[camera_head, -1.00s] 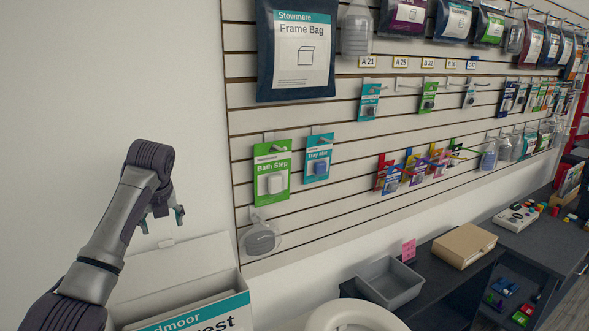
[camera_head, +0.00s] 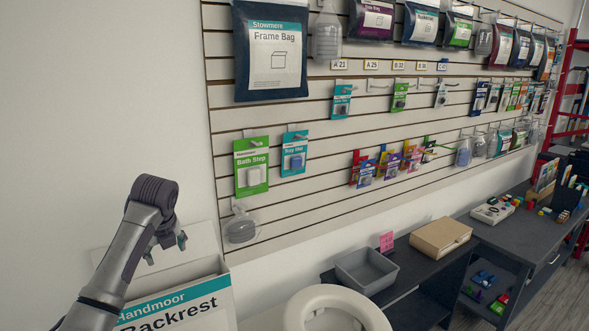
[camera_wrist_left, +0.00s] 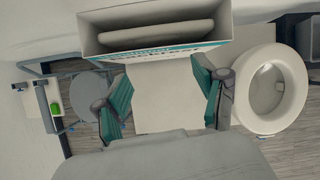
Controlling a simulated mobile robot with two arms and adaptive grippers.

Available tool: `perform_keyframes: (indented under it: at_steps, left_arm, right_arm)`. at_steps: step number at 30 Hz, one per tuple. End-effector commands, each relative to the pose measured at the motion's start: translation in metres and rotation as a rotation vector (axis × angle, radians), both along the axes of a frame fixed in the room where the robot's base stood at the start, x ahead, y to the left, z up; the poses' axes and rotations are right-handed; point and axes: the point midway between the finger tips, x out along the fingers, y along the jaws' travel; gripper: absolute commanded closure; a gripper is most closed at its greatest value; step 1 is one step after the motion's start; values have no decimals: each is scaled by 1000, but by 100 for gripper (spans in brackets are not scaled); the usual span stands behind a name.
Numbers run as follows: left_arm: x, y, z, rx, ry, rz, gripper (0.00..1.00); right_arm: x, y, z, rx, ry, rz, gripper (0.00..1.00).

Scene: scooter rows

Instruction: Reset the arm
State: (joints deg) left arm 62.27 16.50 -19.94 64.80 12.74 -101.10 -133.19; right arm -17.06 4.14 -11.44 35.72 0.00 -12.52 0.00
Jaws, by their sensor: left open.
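My left arm comes in from the lower left in the head view. Its left gripper (camera_head: 165,247) hangs fingers down, open and empty, in front of the open white box labelled Handmoor Backrest (camera_head: 178,304). In the left wrist view the two teal fingers (camera_wrist_left: 166,98) are spread wide with nothing between them. The Backrest box (camera_wrist_left: 155,50) lies beyond the fingertips there, with a pale pad inside it. My right gripper is in neither view.
A slatted wall (camera_head: 330,170) holds hanging packs such as the Frame Bag (camera_head: 272,55) and Bath Step (camera_head: 251,168). A white ring-shaped seat (camera_head: 335,300) is right of the box. A grey bin (camera_head: 366,270) and cardboard box (camera_head: 440,237) stand on dark shelves.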

Motion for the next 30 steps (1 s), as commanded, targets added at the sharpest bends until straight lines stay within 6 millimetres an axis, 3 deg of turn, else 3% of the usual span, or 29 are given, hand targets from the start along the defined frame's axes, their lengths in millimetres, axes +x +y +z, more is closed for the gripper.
perform_keyframes:
  at_steps: [7,11,14,19,24,30]
  left_arm:
    - [-31,-29,-73,-110,-31,181,29]
    - [-64,-49,-123,-205,-52,340,29]
    - [-107,-68,-168,-311,-72,522,29]
    - [-205,-95,-230,-522,-97,932,29]
    - [-295,-107,-252,-689,-117,1338,29]
    - [-360,-109,-252,-792,-137,1652,29]
  right_arm:
    - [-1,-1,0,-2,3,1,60]
    - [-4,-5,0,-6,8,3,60]
    - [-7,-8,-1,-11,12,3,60]
    - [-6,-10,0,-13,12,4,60]
    - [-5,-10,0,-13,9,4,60]
    - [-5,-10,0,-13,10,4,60]
